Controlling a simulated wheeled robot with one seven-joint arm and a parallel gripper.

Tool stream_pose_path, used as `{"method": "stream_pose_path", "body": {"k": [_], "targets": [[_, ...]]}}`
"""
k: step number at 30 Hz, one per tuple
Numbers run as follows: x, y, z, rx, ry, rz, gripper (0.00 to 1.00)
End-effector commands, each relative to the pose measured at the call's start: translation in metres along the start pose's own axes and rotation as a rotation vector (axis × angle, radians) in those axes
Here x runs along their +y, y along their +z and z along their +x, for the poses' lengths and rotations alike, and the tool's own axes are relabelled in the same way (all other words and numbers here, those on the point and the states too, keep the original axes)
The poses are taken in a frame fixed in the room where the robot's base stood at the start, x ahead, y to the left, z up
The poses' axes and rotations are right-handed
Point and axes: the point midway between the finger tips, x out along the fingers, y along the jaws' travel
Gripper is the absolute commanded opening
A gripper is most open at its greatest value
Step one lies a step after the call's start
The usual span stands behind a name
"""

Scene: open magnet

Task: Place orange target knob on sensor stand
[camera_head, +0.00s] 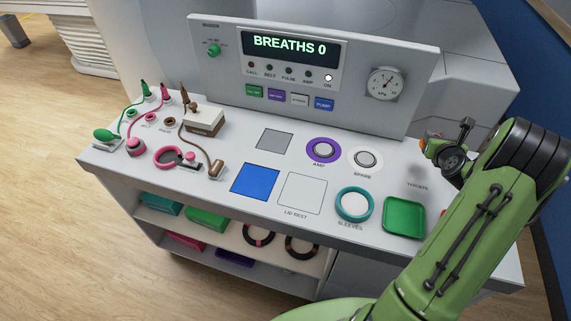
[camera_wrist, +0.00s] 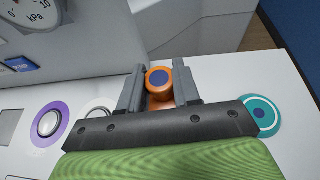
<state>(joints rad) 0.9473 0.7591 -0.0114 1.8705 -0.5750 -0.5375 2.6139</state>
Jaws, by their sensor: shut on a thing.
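The orange knob (camera_wrist: 159,78), with a dark blue round top, sits between the two grey fingers of my gripper (camera_wrist: 159,90) in the wrist view. My gripper is shut on it. In the head view, the orange knob (camera_head: 432,147) shows only as a small patch at my gripper, above the right part of the console top. No stand is clearly marked as the sensor stand. A teal disc (camera_wrist: 273,106) with a white ring and dark centre lies to the right of the knob in the wrist view. My arm covers that side in the head view.
The purple AMP ring (camera_head: 313,157) and white SPARE disc (camera_head: 352,160) lie left of my gripper. A teal ring (camera_head: 340,210) and green tray (camera_head: 404,217) lie nearer the front. The upright panel (camera_head: 350,55) with display and gauge (camera_head: 385,83) stands behind.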

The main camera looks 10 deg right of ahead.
Motion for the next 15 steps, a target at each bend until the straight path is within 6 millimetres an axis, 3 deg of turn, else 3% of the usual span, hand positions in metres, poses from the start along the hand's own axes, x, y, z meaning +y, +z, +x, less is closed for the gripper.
{"method": "stream_pose_path", "body": {"k": [3,11,15], "targets": [[0.0,-0.011,0.005,-0.001,0.0,0.0,0.0],[0.0,-0.011,0.005,-0.001,0.0,0.0,0.0],[0.0,-0.036,0.015,0.004,0.001,0.002,0.0]]}}
